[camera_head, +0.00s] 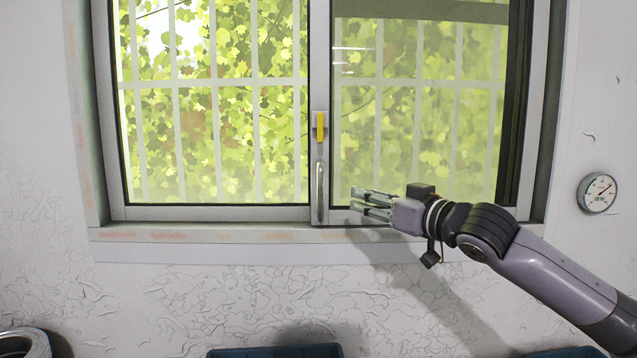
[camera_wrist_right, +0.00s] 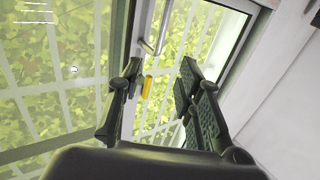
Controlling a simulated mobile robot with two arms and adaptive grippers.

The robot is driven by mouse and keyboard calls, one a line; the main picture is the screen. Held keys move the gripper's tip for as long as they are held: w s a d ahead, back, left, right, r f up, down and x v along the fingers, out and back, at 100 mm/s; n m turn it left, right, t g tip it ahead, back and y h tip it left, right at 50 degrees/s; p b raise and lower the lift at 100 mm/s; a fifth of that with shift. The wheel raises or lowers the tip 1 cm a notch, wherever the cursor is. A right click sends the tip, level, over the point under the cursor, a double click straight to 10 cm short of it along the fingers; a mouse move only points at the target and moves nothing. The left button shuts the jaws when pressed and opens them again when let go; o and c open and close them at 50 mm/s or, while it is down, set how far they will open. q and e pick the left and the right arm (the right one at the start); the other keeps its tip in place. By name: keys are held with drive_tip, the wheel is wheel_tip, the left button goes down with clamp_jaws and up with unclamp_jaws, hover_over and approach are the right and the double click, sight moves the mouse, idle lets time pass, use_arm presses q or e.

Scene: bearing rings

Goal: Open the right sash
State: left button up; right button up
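The right sash (camera_head: 418,130) is a pale glass pane in the right half of the window. On its left upright are a yellow latch (camera_head: 320,126) and, below it, a vertical metal pull handle (camera_head: 320,192). My right gripper (camera_head: 352,204) points left, to the right of the handle's lower part and apart from it. In the right wrist view the right gripper's fingers (camera_wrist_right: 158,90) are spread with nothing held. The yellow latch (camera_wrist_right: 147,87) shows beyond, between them, and the metal handle (camera_wrist_right: 150,42) shows farther up. My left gripper is not in view.
The left pane (camera_head: 215,100) shows leaves behind white bars. The window sill (camera_head: 250,235) runs below the gripper. A round gauge (camera_head: 598,193) hangs on the wall at right. A dark bin (camera_head: 275,351) stands at the bottom edge. The wall below the window is clear.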

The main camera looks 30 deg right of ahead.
sight(322, 185)
drive_tip(key=w+p, duration=0.2)
drive_tip(key=w, duration=0.3)
drive_tip(key=w+a+p, duration=0.1)
drive_tip(key=w+p, duration=0.1)
drive_tip(key=w, duration=0.4)
drive_tip(key=w+a+p, duration=0.1)
drive_tip(key=w+p, duration=0.2)
drive_tip(key=w, duration=0.2)
drive_tip(key=shift+w+a+f, duration=0.1)
drive_tip(key=shift+w+a, duration=0.1)
drive_tip(key=shift+a, duration=0.05)
drive_tip(key=shift+c, duration=0.3)
clamp_jaws()
